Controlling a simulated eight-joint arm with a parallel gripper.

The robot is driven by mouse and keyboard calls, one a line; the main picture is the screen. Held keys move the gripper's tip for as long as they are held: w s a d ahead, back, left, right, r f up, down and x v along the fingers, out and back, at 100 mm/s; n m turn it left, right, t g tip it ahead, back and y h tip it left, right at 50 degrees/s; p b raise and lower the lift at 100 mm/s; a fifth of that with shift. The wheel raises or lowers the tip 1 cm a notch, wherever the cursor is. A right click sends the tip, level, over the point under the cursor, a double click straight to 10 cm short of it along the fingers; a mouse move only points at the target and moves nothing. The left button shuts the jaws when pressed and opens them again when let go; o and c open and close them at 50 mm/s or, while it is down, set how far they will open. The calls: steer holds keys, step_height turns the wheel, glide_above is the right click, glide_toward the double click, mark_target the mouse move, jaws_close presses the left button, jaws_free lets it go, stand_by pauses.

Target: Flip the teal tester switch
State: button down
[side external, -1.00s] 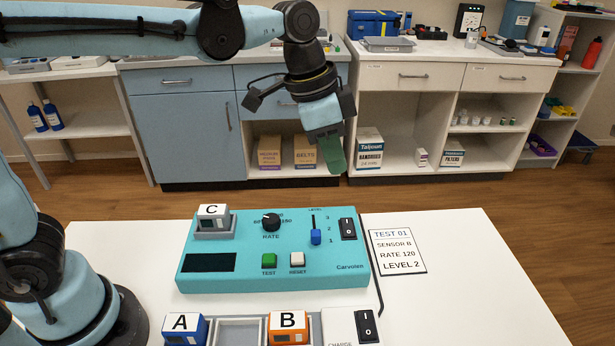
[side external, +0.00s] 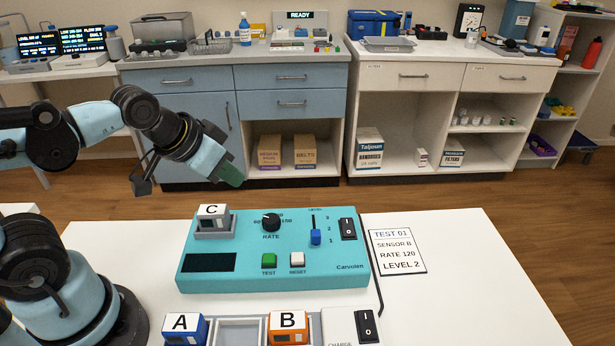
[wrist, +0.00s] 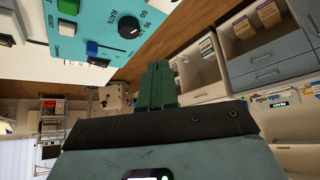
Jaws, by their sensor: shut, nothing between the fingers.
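The teal tester (side external: 225,285) lies on the white table. Its black rocker switch (side external: 348,229), marked I and O, is at its upper right; I cannot tell clearly which side is pressed. The tester's display (side external: 209,262) is dark. My gripper (side external: 231,175) is above and behind the tester's left part, well away from the switch and touching nothing. Its green fingers are together and empty, and they also show in the wrist view (wrist: 157,85). Part of the tester, with its knob (wrist: 130,27), shows at the top left of the wrist view.
Sensor block C (side external: 213,221) sits on the tester. Blocks A (side external: 184,329) and B (side external: 289,327) are in front, beside a charger with another rocker switch (side external: 366,326). A TEST 01 card (side external: 398,251) lies right of the tester. The air above the tester is clear.

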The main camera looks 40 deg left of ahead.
steer(key=w+d+r+m+g+h, duration=0.1)
steer(key=w+d+r+m+g, duration=0.1)
steer(key=w+d+r+m, duration=0.25)
steer(key=m+g, duration=0.2)
steer(key=m, duration=0.2)
glide_toward(346, 218)
steer(key=shift+h, duration=0.4)
steer(key=x, duration=0.5)
steer(key=shift+w+d, duration=0.1)
steer(key=shift+d, duration=0.1)
steer(key=shift+f, duration=0.65)
steer(key=shift+a, duration=0.1)
steer(key=shift+w+a+f+g+h, duration=0.2)
steer(key=shift+w+f+g+h, duration=0.1)
steer(key=shift+f+g+h, duration=0.15)
steer(key=shift+w+a+f+g+h, duration=0.1)
steer(key=shift+g+h, duration=0.15)
steer(key=shift+g, duration=0.2)
steer(key=shift+w+a+f, duration=0.1)
steer(key=shift+f, duration=0.05)
